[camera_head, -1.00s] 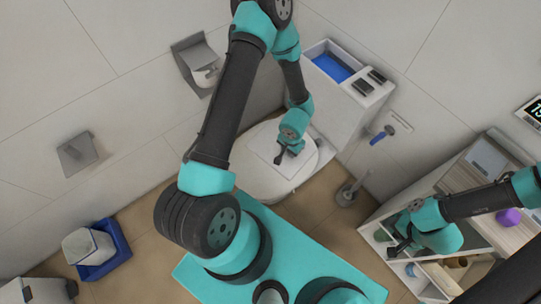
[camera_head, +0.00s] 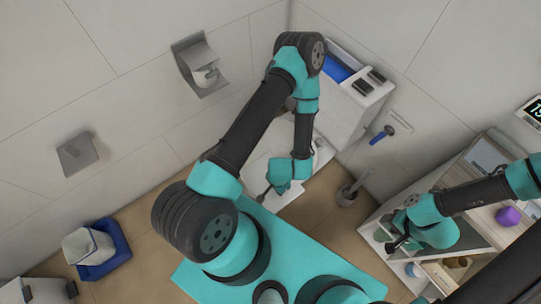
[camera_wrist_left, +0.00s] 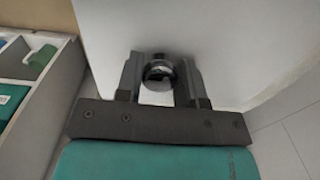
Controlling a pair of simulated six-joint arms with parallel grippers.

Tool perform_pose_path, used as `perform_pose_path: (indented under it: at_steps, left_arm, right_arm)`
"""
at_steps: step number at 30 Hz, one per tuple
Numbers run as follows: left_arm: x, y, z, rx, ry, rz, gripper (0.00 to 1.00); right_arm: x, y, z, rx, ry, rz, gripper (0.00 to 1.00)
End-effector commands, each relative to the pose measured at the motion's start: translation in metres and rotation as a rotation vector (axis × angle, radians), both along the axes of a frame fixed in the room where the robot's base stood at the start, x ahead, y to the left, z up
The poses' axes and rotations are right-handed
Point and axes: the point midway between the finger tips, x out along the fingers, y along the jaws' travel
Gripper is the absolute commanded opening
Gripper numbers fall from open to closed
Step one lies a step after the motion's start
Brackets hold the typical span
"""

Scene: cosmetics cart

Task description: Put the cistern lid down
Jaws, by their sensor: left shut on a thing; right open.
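In the left wrist view, my left gripper (camera_wrist_left: 160,85) is shut on the round chrome knob (camera_wrist_left: 158,72) of the white cistern lid (camera_wrist_left: 225,45). In the head view the left gripper (camera_head: 263,194) is low in front of the toilet, with the white lid (camera_head: 291,198) around it, partly hidden by my arm. I cannot tell whether the lid touches anything beneath it. The cistern (camera_head: 345,112) stands open at the back, with blue inside. My right gripper (camera_head: 396,246) is open and empty beside the shelf unit at the right.
Two dark flat items (camera_head: 368,82) lie on the cistern's top. A toilet brush (camera_head: 347,192) stands right of the toilet. A shelf unit (camera_head: 372,232) with several items is at the right. A blue tray (camera_head: 117,240) with a white bin is at the lower left. Brown floor is clear between.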

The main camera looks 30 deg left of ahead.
Motion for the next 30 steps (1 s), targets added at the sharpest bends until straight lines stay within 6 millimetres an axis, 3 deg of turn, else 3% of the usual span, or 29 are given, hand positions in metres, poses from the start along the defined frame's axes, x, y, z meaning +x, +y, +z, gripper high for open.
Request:
perform_pose_path:
  at_steps: [16,30]
  left_arm:
    - [0.001,0.001,-0.002,0.002,-0.003,-0.002,0.00]
    - [0.053,0.033,-0.008,0.003,-0.004,0.000,0.00]
  right_arm:
    - [0.000,0.000,0.000,0.000,0.000,0.000,0.43]
    - [0.000,0.000,0.000,0.000,0.000,0.000,0.43]
